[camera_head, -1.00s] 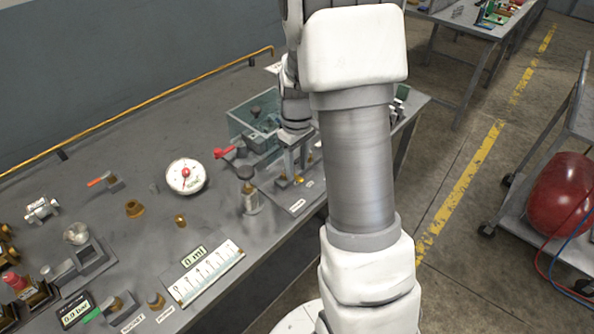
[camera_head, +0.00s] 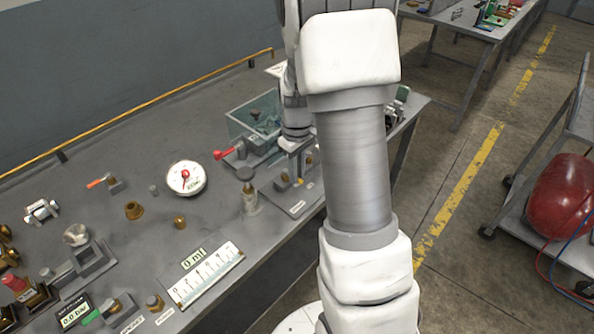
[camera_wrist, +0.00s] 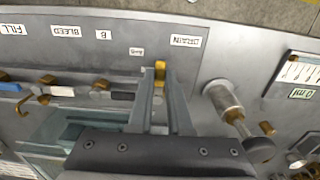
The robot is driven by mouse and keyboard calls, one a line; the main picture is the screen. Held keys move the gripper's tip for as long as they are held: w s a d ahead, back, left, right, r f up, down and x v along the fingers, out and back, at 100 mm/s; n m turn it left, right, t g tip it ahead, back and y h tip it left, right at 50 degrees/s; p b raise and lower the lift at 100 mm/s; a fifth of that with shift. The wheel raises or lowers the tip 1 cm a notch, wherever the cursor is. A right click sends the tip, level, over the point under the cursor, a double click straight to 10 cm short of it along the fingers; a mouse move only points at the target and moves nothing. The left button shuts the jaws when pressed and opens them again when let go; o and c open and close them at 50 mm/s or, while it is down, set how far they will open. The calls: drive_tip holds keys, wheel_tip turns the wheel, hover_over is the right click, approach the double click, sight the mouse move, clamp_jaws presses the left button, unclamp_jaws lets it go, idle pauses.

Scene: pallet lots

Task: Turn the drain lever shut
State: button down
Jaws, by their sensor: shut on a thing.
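The drain lever (camera_wrist: 160,70) is a small brass piece beside the DRAIN label (camera_wrist: 186,41) on a grey panel. In the wrist view my gripper (camera_wrist: 162,82) reaches down to it, with its two grey fingers on either side of the lever and shut on it. In the head view my gripper (camera_head: 296,170) is at the panel at the bench's right end, largely behind my arm. The lever's exact angle is hard to tell, as the fingers cover part of it.
A metal cylinder with a dark knob (camera_wrist: 226,102) stands close beside my fingers. Other brass valves (camera_wrist: 48,92) line the panel near the FILL and BLEED labels. A clear tank (camera_head: 254,118), a red-handled valve (camera_head: 224,153) and a round gauge (camera_head: 186,178) are on the bench.

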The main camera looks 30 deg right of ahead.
drive_tip(key=shift+a, duration=0.1)
drive_tip(key=m, duration=0.1)
drive_tip(key=a+m, duration=0.1)
drive_tip(key=m, duration=0.2)
drive_tip(key=shift+s+a+m+p, duration=0.1)
drive_tip(key=shift+a+m+p, duration=0.2)
drive_tip(key=shift+m, duration=0.1)
drive_tip(key=m, duration=0.2)
drive_tip(key=a+m+p, duration=0.1)
drive_tip(key=m, duration=0.1)
drive_tip(key=shift+w+a+r, duration=0.1)
drive_tip(key=shift+w+a, duration=0.1)
drive_tip(key=m+p, duration=0.1)
drive_tip(key=m, duration=0.1)
drive_tip(key=w+a+m, duration=0.1)
drive_tip(key=m, duration=0.1)
drive_tip(key=shift+a+m+p, duration=0.15)
drive_tip(key=shift+m+p, duration=0.2)
drive_tip(key=shift+m, duration=0.05)
drive_tip(key=shift+w+a+m+p, duration=0.1)
drive_tip(key=shift+w+m+p, duration=0.15)
drive_tip(key=shift+m, duration=0.5)
drive_tip(key=shift+w+a+m+p, duration=0.2)
drive_tip(key=shift+m+p, duration=0.1)
drive_tip(key=shift+m, duration=0.4)
drive_tip(key=shift+w+a+m+p, duration=0.1)
drive_tip(key=shift+w+m+p, duration=0.15)
drive_tip(key=shift+m, duration=0.5)
